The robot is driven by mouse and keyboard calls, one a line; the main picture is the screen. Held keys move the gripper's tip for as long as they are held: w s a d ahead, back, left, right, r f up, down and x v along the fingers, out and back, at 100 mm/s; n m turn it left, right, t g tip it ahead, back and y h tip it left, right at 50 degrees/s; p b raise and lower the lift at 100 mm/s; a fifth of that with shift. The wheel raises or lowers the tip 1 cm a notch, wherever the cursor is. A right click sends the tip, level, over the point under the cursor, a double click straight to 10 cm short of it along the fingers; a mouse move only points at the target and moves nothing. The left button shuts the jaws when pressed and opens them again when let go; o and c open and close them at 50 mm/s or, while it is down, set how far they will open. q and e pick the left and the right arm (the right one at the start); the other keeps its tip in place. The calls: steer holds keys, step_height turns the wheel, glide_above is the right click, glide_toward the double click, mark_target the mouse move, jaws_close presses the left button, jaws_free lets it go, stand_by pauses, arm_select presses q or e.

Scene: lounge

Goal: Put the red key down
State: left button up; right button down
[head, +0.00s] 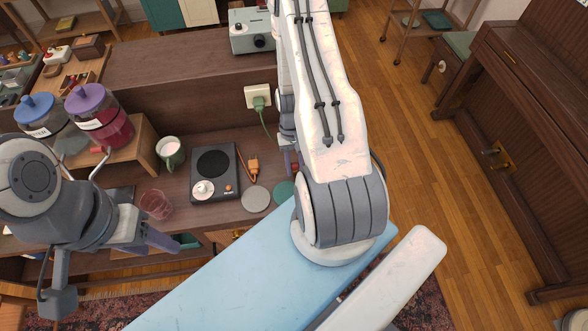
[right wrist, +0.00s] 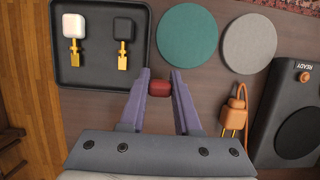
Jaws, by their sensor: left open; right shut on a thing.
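The red key's head (right wrist: 159,89) shows between the fingertips of my right gripper (right wrist: 160,84) in the right wrist view. The gripper is shut on it, over bare wood near the black tray (right wrist: 100,83) and teal disc (right wrist: 187,36). The key's shaft is hidden, and I cannot tell whether it touches the surface. A white key (right wrist: 74,32) and a black key (right wrist: 123,38) lie in the tray, with yellow shafts. In the head view my right arm hides most of that area. My left gripper (head: 165,240) is open at the cabinet's front edge, away from the keys.
A grey disc (right wrist: 249,44) lies beside the teal one. The dark device (head: 214,172) and orange plug (head: 253,168) are close by. A pink glass (head: 156,204), a green mug (head: 170,153) and lidded jars (head: 100,118) stand to the left.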

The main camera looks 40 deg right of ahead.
steer(key=shift+r, duration=0.15)
steer(key=c, duration=0.6)
jaws_free()
